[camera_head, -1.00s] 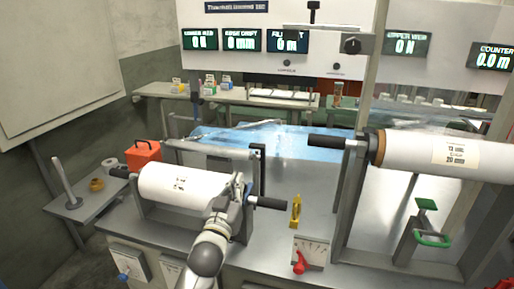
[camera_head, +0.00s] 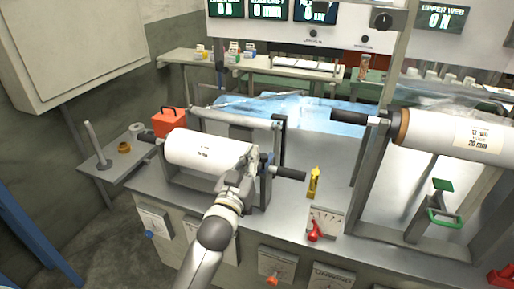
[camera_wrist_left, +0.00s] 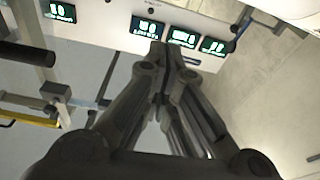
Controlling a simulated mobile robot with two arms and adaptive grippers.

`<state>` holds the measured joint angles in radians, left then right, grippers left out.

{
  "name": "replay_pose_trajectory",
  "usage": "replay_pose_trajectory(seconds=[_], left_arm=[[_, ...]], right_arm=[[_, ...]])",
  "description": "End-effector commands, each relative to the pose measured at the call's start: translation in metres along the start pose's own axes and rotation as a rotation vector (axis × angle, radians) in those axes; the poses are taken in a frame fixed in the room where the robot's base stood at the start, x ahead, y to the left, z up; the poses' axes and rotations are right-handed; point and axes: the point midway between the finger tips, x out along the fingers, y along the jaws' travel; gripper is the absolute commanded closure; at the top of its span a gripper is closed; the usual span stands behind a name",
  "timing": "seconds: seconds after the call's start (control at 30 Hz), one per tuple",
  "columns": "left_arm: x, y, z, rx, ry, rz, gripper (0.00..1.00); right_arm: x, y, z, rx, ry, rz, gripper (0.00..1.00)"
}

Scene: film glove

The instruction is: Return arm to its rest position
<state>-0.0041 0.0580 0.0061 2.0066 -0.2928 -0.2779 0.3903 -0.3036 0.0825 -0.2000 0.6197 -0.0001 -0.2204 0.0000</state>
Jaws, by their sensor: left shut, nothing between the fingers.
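My left arm (camera_head: 212,232) comes up from the bottom of the head view. My left gripper (camera_head: 254,160) is at the right end of a white film roll (camera_head: 205,148) on the machine's lower stand, overlapping it in the picture. I cannot tell whether it touches the roll. In the left wrist view the fingers of my left gripper (camera_wrist_left: 162,62) are together with nothing between them. My right gripper is not in view.
A second white roll (camera_head: 455,135) is mounted at the right. A yellow tool (camera_head: 314,183), a red lever (camera_head: 314,232) and a green handle (camera_head: 443,217) stand on the machine. An orange box (camera_head: 169,121) and a side shelf (camera_head: 108,167) are at left.

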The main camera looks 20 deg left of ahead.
Motion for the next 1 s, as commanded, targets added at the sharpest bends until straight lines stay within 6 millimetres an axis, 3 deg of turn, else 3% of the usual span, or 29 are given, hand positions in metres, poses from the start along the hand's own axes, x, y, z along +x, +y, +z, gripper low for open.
replay_pose_trajectory(seconds=[0.23,0.53,0.63,0.77,0.87,1.0], left_arm=[[-0.035,0.000,0.005,0.000,0.000,0.000,1.00],[-0.044,0.000,0.005,0.001,-0.001,0.000,1.00],[-0.044,0.001,0.023,0.004,-0.035,0.003,1.00],[-0.047,0.004,0.086,0.018,-0.160,0.014,1.00],[-0.061,0.007,0.160,0.036,-0.303,0.030,1.00],[-0.100,0.010,0.261,0.063,-0.507,0.054,1.00]], right_arm=[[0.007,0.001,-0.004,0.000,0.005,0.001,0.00],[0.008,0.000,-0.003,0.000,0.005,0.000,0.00],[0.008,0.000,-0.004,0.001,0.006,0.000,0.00],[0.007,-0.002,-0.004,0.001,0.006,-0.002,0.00],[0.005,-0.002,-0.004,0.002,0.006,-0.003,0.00],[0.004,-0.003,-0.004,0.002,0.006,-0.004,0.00]])
